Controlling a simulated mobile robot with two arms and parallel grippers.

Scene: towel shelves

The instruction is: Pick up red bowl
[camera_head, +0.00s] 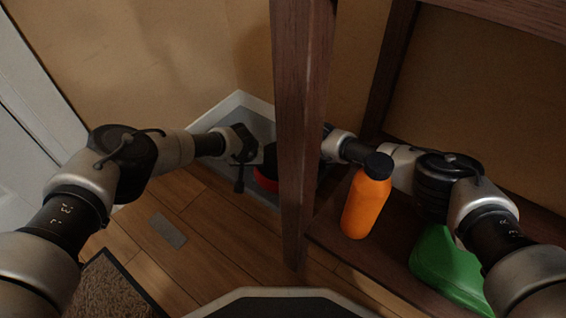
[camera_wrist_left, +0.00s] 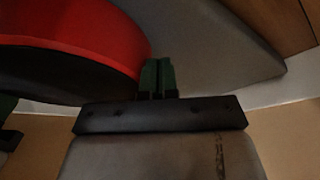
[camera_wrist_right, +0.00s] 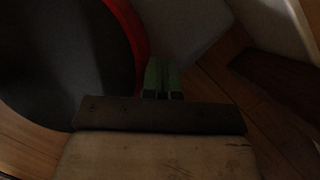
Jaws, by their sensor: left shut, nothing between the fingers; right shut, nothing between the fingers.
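The red bowl (camera_head: 266,180) is low behind the wooden post in the head view, with much of it hidden. In the left wrist view the red bowl (camera_wrist_left: 95,25) fills the upper left, with a dark underside or band. My left gripper (camera_wrist_left: 157,65) is shut and empty, with its fingertips close beside the bowl's edge; contact is unclear. In the right wrist view the bowl's red rim (camera_wrist_right: 132,28) curves around a dark area. My right gripper (camera_wrist_right: 162,68) is shut and empty, its tips just outside that rim. In the head view the post hides its fingers.
A dark wooden post (camera_head: 301,120) stands between my arms. The shelf (camera_head: 330,238) at right holds an orange bottle (camera_head: 366,202) with a black cap and a green container (camera_head: 446,266), close to my right arm.

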